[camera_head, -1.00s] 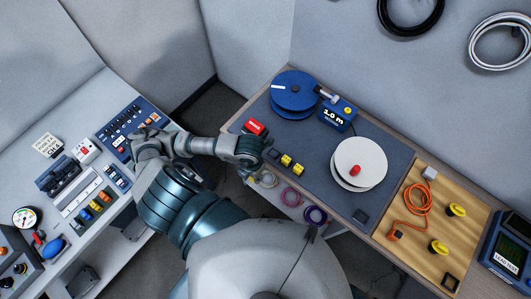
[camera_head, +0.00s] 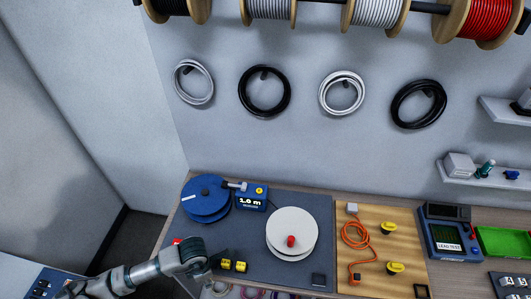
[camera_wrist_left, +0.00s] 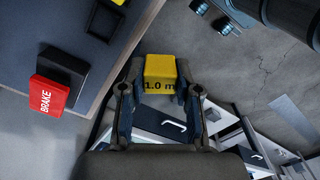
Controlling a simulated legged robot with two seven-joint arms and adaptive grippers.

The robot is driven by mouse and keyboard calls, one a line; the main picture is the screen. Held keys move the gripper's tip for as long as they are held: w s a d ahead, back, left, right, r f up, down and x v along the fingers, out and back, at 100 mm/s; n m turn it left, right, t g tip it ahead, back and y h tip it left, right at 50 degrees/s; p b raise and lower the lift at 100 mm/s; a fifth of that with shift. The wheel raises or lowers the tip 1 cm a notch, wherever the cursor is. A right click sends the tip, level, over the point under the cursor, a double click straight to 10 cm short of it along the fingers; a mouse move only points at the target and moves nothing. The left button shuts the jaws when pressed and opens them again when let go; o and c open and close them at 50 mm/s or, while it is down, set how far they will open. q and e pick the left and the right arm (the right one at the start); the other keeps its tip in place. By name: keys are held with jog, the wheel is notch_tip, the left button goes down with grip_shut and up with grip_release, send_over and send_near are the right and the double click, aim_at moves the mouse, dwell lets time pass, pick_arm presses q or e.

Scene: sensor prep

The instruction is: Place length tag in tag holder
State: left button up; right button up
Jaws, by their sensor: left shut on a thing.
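My left gripper (camera_wrist_left: 155,90) is shut on a yellow length tag (camera_wrist_left: 160,72) marked "1.0 m" in the left wrist view. The tag sits between the two fingertips, above the floor and cabinet area beside the bench edge. In the head view my left gripper (camera_head: 206,274) is at the front left of the bench, left of two other yellow tags (camera_head: 233,266); the held tag cannot be made out there. A dark square frame (camera_wrist_left: 103,20) lies on the bench in the wrist view; I cannot tell whether it is the tag holder. My right gripper is out of view.
A red BRAKE block (camera_wrist_left: 47,95) is on the bench edge. Behind are a blue reel (camera_head: 206,196), a blue display box (camera_head: 252,198) reading 1.0 m and a white reel (camera_head: 292,232). A wooden board (camera_head: 375,215) holds an orange cable.

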pick_arm(q)
jog(key=w+m, duration=0.2)
jog(key=m, duration=0.1)
jog(key=w+r+m, duration=0.1)
jog(key=w+m, duration=0.2)
jog(key=m, duration=0.1)
jog(key=w+d+r+m+b, duration=0.1)
jog(key=w+m, duration=0.2)
jog(key=shift+w+r, duration=0.15)
jog(key=shift+r, duration=0.1)
jog(key=w+d+r+m+b, duration=0.1)
jog(key=w+r+m, duration=0.6)
jog(key=m, duration=0.6)
jog(key=shift+w+m+b, duration=0.35)
jog(key=shift+w+m, duration=0.05)
jog(key=shift+w, duration=0.55)
